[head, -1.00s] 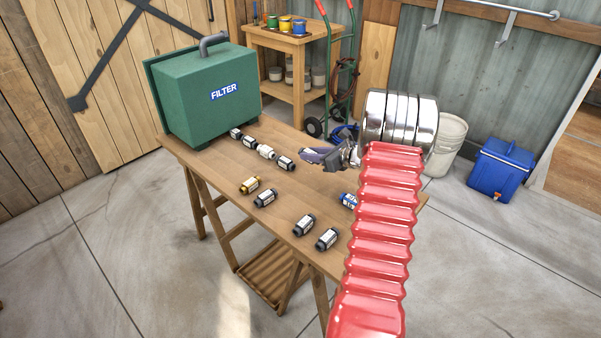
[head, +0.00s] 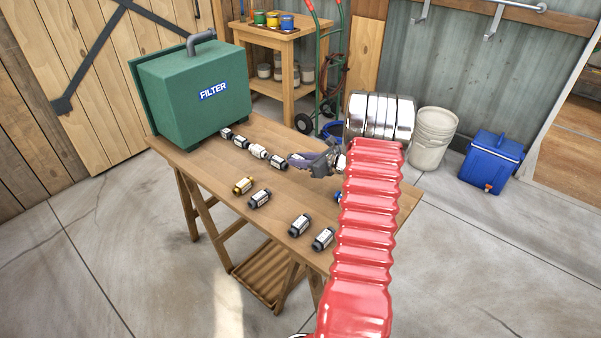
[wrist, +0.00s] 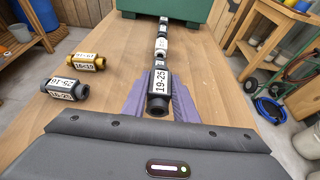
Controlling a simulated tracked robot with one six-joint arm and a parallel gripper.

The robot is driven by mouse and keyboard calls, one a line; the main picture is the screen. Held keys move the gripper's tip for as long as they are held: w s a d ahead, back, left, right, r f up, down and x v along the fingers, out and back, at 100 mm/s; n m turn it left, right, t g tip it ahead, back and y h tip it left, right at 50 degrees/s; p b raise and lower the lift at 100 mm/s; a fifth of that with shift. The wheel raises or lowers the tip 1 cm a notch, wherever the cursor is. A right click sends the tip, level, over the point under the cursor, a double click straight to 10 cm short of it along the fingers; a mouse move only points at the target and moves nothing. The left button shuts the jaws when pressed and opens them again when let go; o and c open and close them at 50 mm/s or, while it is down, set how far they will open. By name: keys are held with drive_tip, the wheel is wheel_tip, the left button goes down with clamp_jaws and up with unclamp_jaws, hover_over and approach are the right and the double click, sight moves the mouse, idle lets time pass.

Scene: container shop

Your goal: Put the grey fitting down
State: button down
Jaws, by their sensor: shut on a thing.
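The dark grey fitting (wrist: 157,92) with a white "19-25" label lies between the purple fingers of my gripper (wrist: 158,80) in the wrist view. In the head view, the same fitting (head: 278,162) is at the near end of a row, low over the table. I cannot tell whether it touches the table. My gripper (head: 296,160) is shut on it. Two dark fittings (head: 233,137) continue the row to the green filter box (head: 195,90).
On the wooden table (head: 225,160) lie a yellow fitting (head: 243,185) and several dark ones, including one (head: 260,198) beside it and two toward the near edge (head: 312,231). A blue fitting (head: 337,196) is partly hidden by my arm. Bare wood lies between these and the row.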

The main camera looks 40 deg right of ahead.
sight(300, 178)
drive_tip(key=shift+f, duration=0.85)
drive_tip(key=shift+f, duration=0.1)
drive_tip(key=shift+f, duration=1.75)
drive_tip(key=c, duration=1.4)
unclamp_jaws()
drive_tip(key=shift+f, duration=0.1)
drive_tip(key=v, duration=1.2)
